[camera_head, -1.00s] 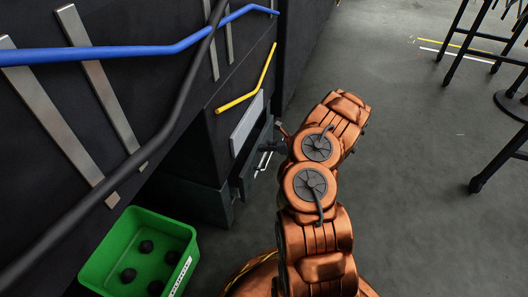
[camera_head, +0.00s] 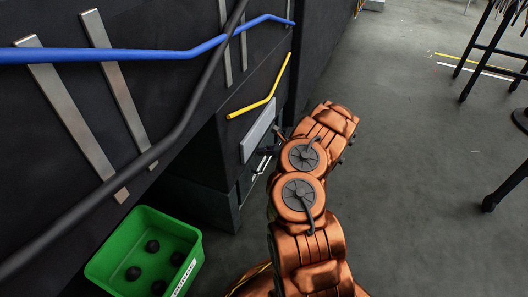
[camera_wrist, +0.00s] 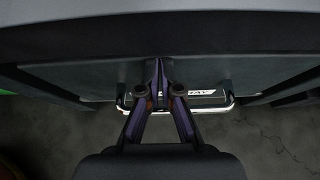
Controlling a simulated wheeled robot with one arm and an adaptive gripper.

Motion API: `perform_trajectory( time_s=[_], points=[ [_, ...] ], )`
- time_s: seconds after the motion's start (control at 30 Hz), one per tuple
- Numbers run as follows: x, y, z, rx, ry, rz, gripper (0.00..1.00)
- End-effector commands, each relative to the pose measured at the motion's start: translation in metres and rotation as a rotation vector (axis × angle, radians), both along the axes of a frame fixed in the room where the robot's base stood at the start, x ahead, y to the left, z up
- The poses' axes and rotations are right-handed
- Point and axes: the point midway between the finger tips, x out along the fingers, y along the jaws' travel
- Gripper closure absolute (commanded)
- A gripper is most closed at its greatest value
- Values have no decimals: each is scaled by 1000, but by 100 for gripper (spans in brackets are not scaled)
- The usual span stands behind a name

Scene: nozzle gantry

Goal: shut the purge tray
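The purge tray is a dark drawer low in the black cabinet; its front (camera_head: 246,181) shows in the head view, partly hidden by my arm. In the wrist view, its dark top edge or panel (camera_wrist: 90,78) spans the picture, with a chrome bar handle (camera_wrist: 231,103) and a partly hidden white-lettered label (camera_wrist: 205,93) below. My gripper (camera_wrist: 158,70) has its fingertips together and empty, in front of the tray's middle and over the handle area. I cannot tell whether the tips touch it. In the head view, my gripper is mostly hidden by my arm.
A green bin (camera_head: 128,233) with several dark balls stands on the floor at lower left. A blue rail (camera_head: 160,50), a black pipe (camera_head: 190,103) and a yellow rail (camera_head: 263,101) run along the cabinet. Open floor lies right; dark stool legs (camera_head: 478,55) stand at far right.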

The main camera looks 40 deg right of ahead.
Motion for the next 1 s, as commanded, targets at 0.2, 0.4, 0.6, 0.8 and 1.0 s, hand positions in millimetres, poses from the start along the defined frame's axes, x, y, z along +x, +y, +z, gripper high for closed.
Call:
perform_trajectory(
  time_s=[0.2, 0.4, 0.6, 0.8, 1.0],
  points=[
    [-16, -12, 2, -1, 0, 4, 100],
    [-45, -33, 22, -1, -2, 0, 100],
    [-75, -53, 39, -1, -1, -6, 100],
    [-92, -64, 49, -2, 0, -7, 100],
    [-98, -65, 51, -2, 1, -3, 100]
  ],
)
